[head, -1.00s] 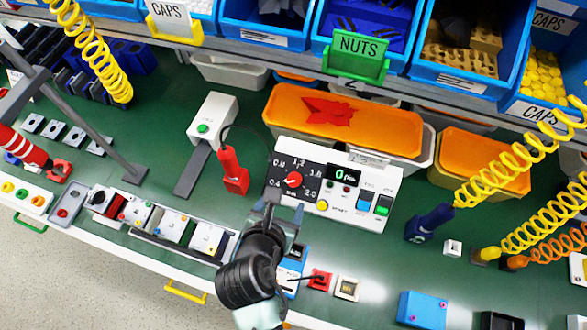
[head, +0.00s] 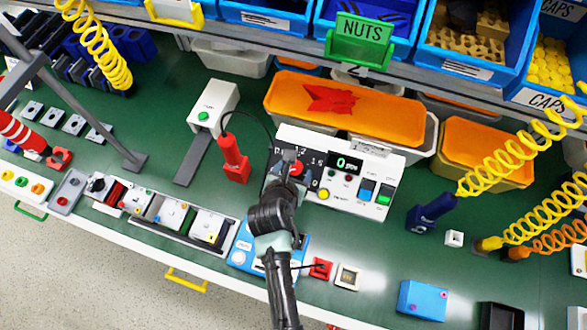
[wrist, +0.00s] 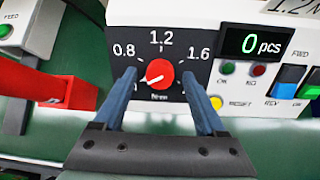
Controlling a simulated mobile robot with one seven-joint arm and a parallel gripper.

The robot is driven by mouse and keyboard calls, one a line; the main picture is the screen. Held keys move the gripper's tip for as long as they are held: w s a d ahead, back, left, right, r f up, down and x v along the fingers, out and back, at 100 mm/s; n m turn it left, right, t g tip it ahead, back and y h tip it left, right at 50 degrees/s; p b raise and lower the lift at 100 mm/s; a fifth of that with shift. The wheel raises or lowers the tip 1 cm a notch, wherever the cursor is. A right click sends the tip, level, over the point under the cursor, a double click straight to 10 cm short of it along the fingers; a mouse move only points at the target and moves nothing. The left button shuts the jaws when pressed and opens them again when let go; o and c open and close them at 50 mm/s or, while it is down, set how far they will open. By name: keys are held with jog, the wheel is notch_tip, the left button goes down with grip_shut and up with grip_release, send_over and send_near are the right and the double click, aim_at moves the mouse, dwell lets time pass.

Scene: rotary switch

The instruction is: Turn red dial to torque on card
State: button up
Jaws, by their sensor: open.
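The red dial (wrist: 160,73) sits on a dark scale plate marked 0.8, 1.2 and 1.6. Its white pointer mark points to the lower left, below 0.8. My gripper (wrist: 160,77) is open, with its two blue-grey fingers on the left and right of the dial and a visible gap on each side. In the head view my gripper (head: 289,160) covers much of the scale plate, and only a little red of the dial (head: 297,168) shows. The white card (wrist: 297,5) at the top right of the wrist view reads 1.2 N, partly cut off.
The white control box (head: 325,187) carries a display reading 0 pcs, a yellow button (wrist: 216,102) and blue and green rocker switches. A red tool (head: 233,160) stands close on its left. A blue device (head: 240,256) lies in front.

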jog(key=shift+c, duration=0.2)
grip_shut()
jog(key=shift+m, duration=0.4)
jog(key=m+p, duration=0.1)
jog(key=m, duration=0.3)
jog(key=shift+m, duration=0.4)
jog(key=m, duration=0.6)
jog(key=shift+f, duration=0.1)
jog(key=m+b, duration=0.1)
jog(key=m, duration=0.6)
jog(key=shift+a+h, duration=0.1)
jog(key=shift+h, duration=0.3)
jog(key=m+b, duration=0.1)
jog(key=m, duration=0.4)
jog(key=shift+m+b, duration=0.3)
jog(key=shift+b, duration=0.05)
